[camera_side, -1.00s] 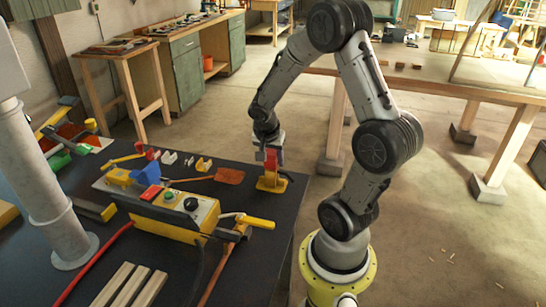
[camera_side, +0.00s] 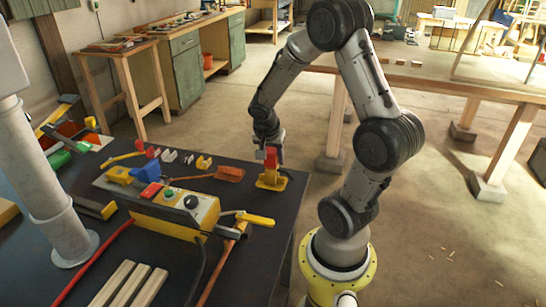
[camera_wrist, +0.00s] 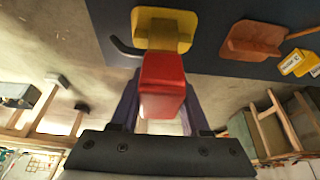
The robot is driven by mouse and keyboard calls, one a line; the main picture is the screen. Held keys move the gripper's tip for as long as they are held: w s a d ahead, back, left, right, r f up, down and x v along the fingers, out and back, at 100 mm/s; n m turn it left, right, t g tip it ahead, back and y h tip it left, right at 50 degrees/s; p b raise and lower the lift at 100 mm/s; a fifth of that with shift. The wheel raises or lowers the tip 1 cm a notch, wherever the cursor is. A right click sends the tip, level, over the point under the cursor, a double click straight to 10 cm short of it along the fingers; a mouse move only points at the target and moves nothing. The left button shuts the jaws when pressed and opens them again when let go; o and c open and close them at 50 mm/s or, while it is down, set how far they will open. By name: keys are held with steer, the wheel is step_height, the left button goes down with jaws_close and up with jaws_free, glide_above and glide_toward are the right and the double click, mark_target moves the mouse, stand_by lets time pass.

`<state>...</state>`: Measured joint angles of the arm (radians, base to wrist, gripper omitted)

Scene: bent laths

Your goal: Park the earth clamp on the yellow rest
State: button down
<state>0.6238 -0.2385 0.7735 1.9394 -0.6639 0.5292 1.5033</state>
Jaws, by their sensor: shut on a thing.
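The red earth clamp (camera_side: 271,158) is upright between the fingers of my gripper (camera_side: 272,150), near the table's right edge. The yellow rest (camera_side: 271,183) is directly beneath it on the dark table. In the wrist view the red clamp (camera_wrist: 163,88) fills the space between the fingers of my gripper (camera_wrist: 158,112), which is shut on it. The yellow rest (camera_wrist: 178,18) shows just beyond the clamp's end, with a dark curved piece beside it. The clamp's lower end overlaps the rest in both views; I cannot tell whether they touch.
An orange-brown flat piece (camera_side: 229,174) with a handle lies left of the rest. A yellow control box (camera_side: 174,218) with buttons and a yellow-handled tool (camera_side: 255,220) are nearer the camera. Wooden slats (camera_side: 130,284) lie in front.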

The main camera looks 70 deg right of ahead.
stand_by(0.8)
steer(key=shift+c, duration=1.5)
jaws_free()
steer(key=shift+f, duration=0.1)
steer(key=w+a+r+n+t, duration=0.1)
steer(key=a+r, duration=0.3)
steer(key=r, duration=0.4)
steer(key=a+r, duration=0.4)
steer(key=r, duration=0.3)
steer(key=s+a+n+t+y, duration=0.2)
steer(key=s+a+n, duration=0.1)
steer(key=a+n, duration=0.5)
steer(key=s+a+r+n+t+y, duration=0.1)
steer(key=s+a+n, duration=0.3)
steer(key=a+n, duration=0.4)
steer(key=shift+a+r+n+t+y, duration=0.2)
steer(key=shift+a+n+t+y, duration=0.25)
steer(key=shift+t+y, duration=0.3)
